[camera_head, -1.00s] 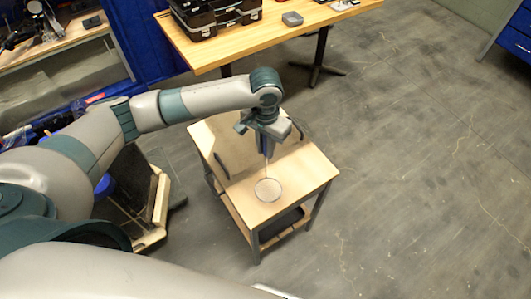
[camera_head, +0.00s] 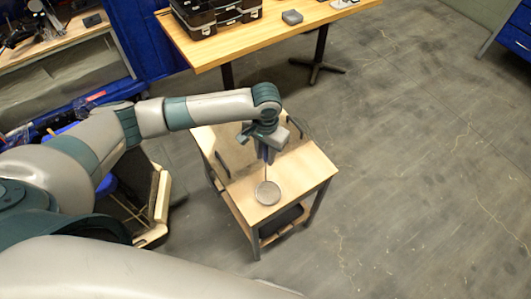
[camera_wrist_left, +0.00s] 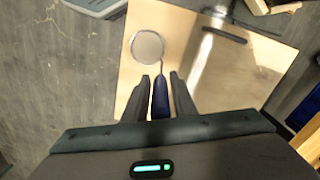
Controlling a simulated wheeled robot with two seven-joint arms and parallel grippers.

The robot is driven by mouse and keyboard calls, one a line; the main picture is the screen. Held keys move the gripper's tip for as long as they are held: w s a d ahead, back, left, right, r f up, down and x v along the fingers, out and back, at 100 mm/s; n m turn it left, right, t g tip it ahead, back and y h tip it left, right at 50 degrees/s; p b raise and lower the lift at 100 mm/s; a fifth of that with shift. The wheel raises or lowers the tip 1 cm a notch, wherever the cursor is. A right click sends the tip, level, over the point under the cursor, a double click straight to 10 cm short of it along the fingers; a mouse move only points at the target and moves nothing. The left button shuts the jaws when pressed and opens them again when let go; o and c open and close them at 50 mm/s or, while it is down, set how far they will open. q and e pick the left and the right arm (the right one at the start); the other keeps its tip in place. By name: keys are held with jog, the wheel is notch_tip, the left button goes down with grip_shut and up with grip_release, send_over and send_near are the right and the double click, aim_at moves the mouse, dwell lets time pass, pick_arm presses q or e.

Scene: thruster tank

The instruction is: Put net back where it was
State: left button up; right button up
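The net has a round pale hoop (camera_head: 268,192), a thin neck and a blue handle, and shows over the front part of the small wooden table (camera_head: 310,172). In the left wrist view its hoop (camera_wrist_left: 147,46) lies beyond the fingertips and its blue handle (camera_wrist_left: 160,98) runs between the two fingers. My left gripper (camera_head: 265,150) points down over the table, with its fingers (camera_wrist_left: 160,85) close on both sides of the handle; it looks shut on it. Whether the hoop touches the tabletop is hard to tell. My right gripper is not in view.
A long wooden bench (camera_head: 290,35) with black cases (camera_head: 215,15) stands behind. Open grey floor (camera_head: 420,170) lies to the right.

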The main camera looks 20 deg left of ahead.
pick_arm(q)
jog(key=shift+o, duration=0.5)
jog(key=shift+r, duration=0.1)
jog(key=shift+r+b, duration=0.35)
jog(key=shift+r, duration=0.15)
notch_tip(320, 180, up, 10)
jog(key=b, duration=0.3)
jog(key=shift+r+b, duration=0.3)
jog(key=shift+r, duration=0.15)
